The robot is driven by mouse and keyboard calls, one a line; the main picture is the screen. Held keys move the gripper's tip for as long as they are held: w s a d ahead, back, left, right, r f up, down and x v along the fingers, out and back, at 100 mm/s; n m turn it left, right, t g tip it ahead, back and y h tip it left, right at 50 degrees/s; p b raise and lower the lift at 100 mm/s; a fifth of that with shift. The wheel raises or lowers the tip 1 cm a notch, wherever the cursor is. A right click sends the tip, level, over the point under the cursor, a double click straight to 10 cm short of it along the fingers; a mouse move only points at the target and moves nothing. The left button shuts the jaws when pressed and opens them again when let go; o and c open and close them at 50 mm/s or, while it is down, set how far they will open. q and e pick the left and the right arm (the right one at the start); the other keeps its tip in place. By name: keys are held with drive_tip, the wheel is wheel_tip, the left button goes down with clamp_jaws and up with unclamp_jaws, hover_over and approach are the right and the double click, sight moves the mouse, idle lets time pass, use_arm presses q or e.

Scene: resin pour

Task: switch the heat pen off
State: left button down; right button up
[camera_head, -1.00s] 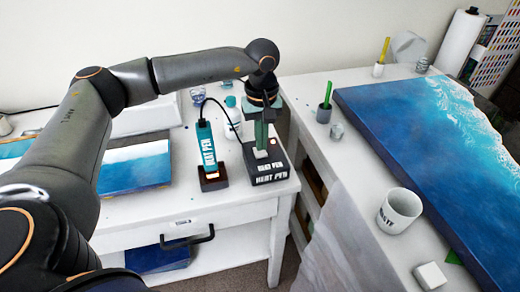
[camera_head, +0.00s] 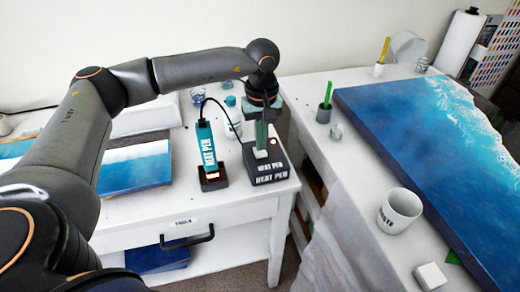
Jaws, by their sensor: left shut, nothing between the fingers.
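The heat pen (camera_head: 207,150) is a teal tool with its name on the side, standing upright in a dark stand (camera_head: 214,181) on the white table. A black cord runs from its top. Just right of it is a dark control box (camera_head: 270,174) labelled HEAT PEN, with a small lit orange-white spot (camera_head: 273,141) on its top right. My left gripper (camera_head: 261,152) is shut and empty, pointing down at the top of the box. Whether the fingertips touch the box, and any switch beneath them, I cannot tell. My right gripper is not in view.
A white mug (camera_head: 399,211) and a white block (camera_head: 430,276) stand on the right table beside a large blue wave panel (camera_head: 420,130). Small cups stand behind the pen. A drawer with a black handle (camera_head: 187,238) is below. A gap separates the two tables.

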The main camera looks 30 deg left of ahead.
sight(261, 154)
use_arm(q)
drive_tip(key=shift+f+b, duration=0.7)
drive_tip(key=shift+f, duration=0.25)
idle(0.4)
drive_tip(key=shift+r, duration=0.15)
drive_tip(key=shift+r+p, duration=2.5)
drive_tip(key=shift+r, duration=0.95)
